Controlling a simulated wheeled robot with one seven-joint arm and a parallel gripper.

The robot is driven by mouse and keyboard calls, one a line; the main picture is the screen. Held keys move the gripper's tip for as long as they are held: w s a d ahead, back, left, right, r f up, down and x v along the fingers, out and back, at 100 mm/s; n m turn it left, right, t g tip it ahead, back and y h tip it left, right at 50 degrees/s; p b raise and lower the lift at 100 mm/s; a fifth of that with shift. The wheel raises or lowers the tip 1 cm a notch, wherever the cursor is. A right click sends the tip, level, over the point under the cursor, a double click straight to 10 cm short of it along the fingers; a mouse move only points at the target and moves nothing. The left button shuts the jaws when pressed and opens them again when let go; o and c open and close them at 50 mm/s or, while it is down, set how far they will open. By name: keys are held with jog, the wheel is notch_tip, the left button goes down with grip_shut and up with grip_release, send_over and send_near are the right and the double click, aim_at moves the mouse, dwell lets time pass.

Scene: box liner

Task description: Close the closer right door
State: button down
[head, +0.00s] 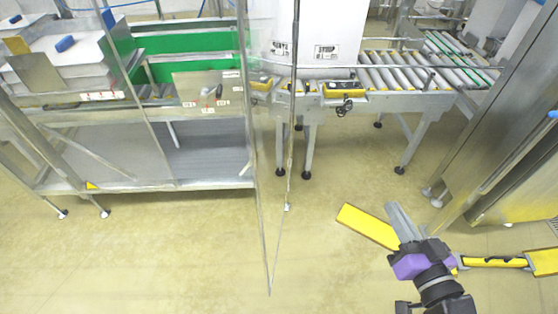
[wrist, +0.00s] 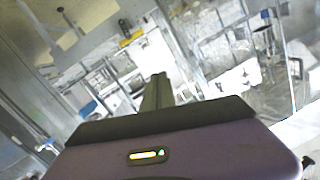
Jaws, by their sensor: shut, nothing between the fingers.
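A clear door panel (head: 275,215) with thin metal edges stands open in the middle of the head view, seen nearly edge-on. Its bottom corner points toward me over the floor. I cannot tell for certain whether this is the closer right door. My gripper (head: 391,208) is to the right of this panel, apart from it, above the floor. Its fingers are shut and empty. In the wrist view the shut fingers (wrist: 158,80) point forward, with tilted, blurred machine frames beyond them. No contact with a door shows.
Steel frame posts (head: 500,110) stand close on the right. Yellow bars (head: 368,226) lie low near my gripper, and a yellow piece with a black handle (head: 490,262) is to its right.

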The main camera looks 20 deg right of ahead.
jog(key=w+d+r+m+y+p, duration=0.1)
jog(key=w+d+r+m+y, duration=0.2)
jog(key=w, duration=0.6)
jog(key=w+a+r+m+g+y+p, duration=0.1)
jog(key=w+a+r+m+y, duration=0.15)
jog(key=w+r+y, duration=0.2)
jog(key=s+a+r+n+g+y, duration=0.2)
jog(key=a+r+y, duration=0.2)
jog(key=a+y, duration=0.15)
jog(key=n+g+y+p, duration=0.2)
jog(key=n+g+y, duration=0.2)
jog(key=g+y, duration=0.15)
send_near(260, 168)
jog(key=shift+m, duration=0.25)
jog(key=x, duration=0.5)
jog(key=shift+w+a, duration=0.1)
jog(key=shift+a, duration=0.15)
jog(key=shift+w+a, duration=0.35)
jog(key=shift+a, duration=0.25)
